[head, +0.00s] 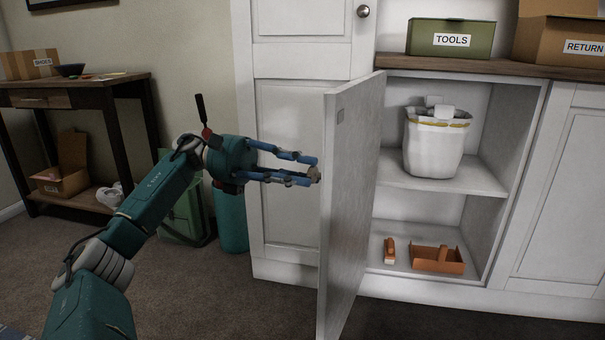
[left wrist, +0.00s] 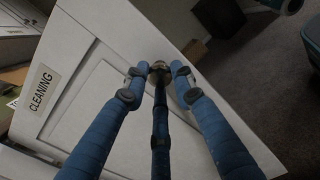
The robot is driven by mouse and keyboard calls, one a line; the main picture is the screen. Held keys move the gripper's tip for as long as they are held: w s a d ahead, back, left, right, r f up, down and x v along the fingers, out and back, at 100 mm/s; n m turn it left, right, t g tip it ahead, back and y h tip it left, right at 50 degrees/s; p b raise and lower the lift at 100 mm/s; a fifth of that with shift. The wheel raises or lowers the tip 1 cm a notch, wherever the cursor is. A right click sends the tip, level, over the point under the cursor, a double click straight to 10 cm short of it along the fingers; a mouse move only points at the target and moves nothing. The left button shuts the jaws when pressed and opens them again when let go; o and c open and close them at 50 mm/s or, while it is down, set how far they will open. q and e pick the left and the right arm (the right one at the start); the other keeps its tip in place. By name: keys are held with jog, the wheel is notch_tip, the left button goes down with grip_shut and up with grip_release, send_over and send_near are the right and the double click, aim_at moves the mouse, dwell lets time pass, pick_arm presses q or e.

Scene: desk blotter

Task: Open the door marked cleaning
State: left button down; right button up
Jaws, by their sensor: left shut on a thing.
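The white cabinet door (head: 350,200) stands swung out from the cabinet, seen nearly edge-on in the head view. The left wrist view shows its front face (left wrist: 110,65) with a label reading CLEANING (left wrist: 38,88). My left gripper (head: 312,172) is at the door's front side, its blue fingers shut on the round knob (head: 314,174). The knob also shows between the fingertips in the left wrist view (left wrist: 180,76), partly hidden by them. My right gripper is in neither view.
The open cabinet holds a white bin (head: 434,148) on its shelf (head: 440,183), with a brush (head: 389,250) and an orange dustpan (head: 437,260) below. A green TOOLS box (head: 450,38) and a RETURN box (head: 560,42) stand on top. A dark side table (head: 80,88) is at left.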

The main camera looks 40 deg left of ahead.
pick_arm(q)
jog(key=c, duration=1.4)
grip_release()
jog(key=shift+r, duration=0.2)
jog(key=shift+c, duration=0.2)
jog(key=shift+a+f, duration=0.1)
jog(key=v, duration=0.7)
jog(key=shift+a, duration=0.15)
